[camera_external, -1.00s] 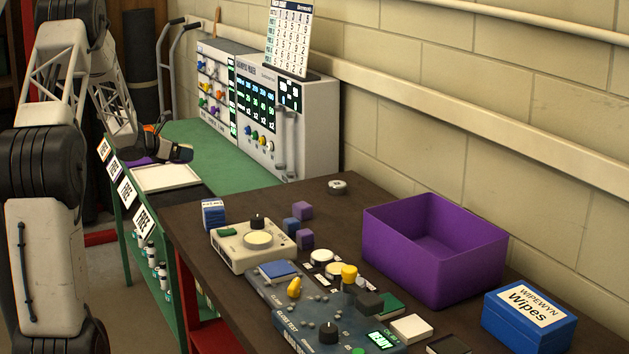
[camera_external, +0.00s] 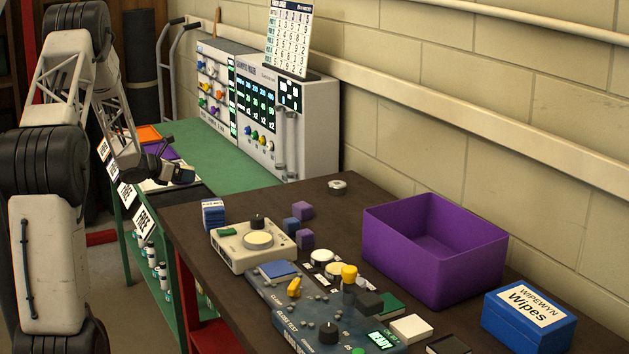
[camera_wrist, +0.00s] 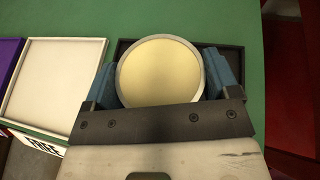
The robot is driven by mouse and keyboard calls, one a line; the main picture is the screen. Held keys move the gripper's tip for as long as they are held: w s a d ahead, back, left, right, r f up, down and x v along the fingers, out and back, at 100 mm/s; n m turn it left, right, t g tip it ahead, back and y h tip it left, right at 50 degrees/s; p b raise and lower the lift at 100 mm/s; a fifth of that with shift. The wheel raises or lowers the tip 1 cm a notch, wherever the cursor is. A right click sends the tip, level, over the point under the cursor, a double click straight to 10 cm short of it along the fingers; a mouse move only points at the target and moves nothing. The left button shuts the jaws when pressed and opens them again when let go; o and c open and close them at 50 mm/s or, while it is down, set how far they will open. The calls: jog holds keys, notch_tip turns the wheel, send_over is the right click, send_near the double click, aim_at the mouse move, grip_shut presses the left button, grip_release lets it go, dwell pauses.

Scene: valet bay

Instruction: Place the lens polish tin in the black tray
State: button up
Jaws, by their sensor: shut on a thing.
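My gripper (camera_wrist: 160,78) is shut on a round tin (camera_wrist: 160,62) with a pale cream top and a grey rim. The blue finger pads press on its left and right sides. I take it for the lens polish tin, but no label is readable. The black tray (camera_wrist: 234,56) lies behind and below the tin in the wrist view, partly hidden by it and the gripper. In the external view my gripper (camera_external: 180,173) is over the near end of the green bench, by the white tray and the black tray (camera_external: 196,192). The tin is not clear there.
A white tray (camera_wrist: 60,82) lies left of the black tray, with a purple tray (camera_wrist: 8,55) beyond it. An orange tray (camera_external: 149,133) lies at the far end. The dark table (camera_external: 350,215) holds a purple bin (camera_external: 435,255) and several devices, away from my gripper.

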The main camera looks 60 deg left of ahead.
jog(key=shift+f, duration=1.6)
jog(key=shift+f, duration=0.1)
jog(key=shift+f, duration=1.8)
jog(key=shift+f, duration=0.1)
jog(key=o, duration=0.9)
jog(key=shift+s, duration=0.1)
jog(key=v, duration=1.2)
